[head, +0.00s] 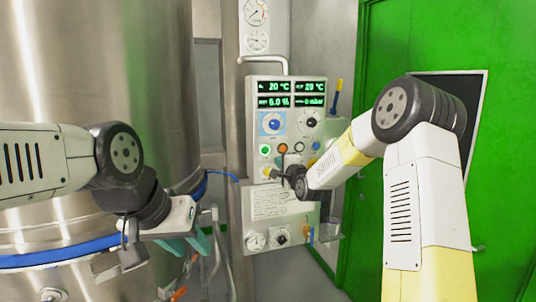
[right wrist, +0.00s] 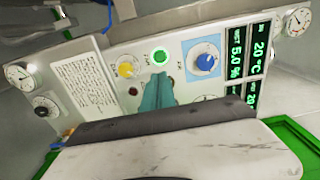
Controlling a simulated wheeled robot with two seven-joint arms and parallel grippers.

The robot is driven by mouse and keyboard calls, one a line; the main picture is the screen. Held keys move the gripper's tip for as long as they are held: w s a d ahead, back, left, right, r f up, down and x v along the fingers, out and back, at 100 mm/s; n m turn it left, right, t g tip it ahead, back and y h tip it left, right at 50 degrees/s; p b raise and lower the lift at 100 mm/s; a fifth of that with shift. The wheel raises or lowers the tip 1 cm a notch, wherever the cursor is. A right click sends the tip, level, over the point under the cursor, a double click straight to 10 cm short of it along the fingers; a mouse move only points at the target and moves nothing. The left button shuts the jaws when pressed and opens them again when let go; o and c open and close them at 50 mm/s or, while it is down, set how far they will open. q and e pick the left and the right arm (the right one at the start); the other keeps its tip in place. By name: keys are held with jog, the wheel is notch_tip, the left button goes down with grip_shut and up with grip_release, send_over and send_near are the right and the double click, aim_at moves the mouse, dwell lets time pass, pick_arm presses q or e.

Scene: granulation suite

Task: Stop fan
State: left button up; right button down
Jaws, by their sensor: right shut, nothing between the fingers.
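The control panel (head: 250,189) hangs on the wall in the middle of the head view. Its green button (head: 265,150) is lit; it also shows in the right wrist view (right wrist: 160,56). An orange-red button (head: 283,148) sits just right of it. My right gripper (head: 284,173) is in front of the panel's lower button area, shut and empty. In the right wrist view its teal fingertips (right wrist: 158,82) are beside the green button and hide the panel behind them. I cannot tell whether they touch. My left gripper (head: 187,245) hangs by the steel vessel, its opening unclear.
A blue knob (head: 273,124), a black knob (head: 311,122) and a yellow knob (head: 267,171) are close around the buttons. Green displays (head: 291,94) are above. The steel vessel (head: 110,60) fills the left, and a green door (head: 420,45) the right.

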aim_at(266, 151)
jog(key=x, duration=1.3)
jog(key=shift+w+f, duration=0.1)
jog(key=shift+w, duration=0.05)
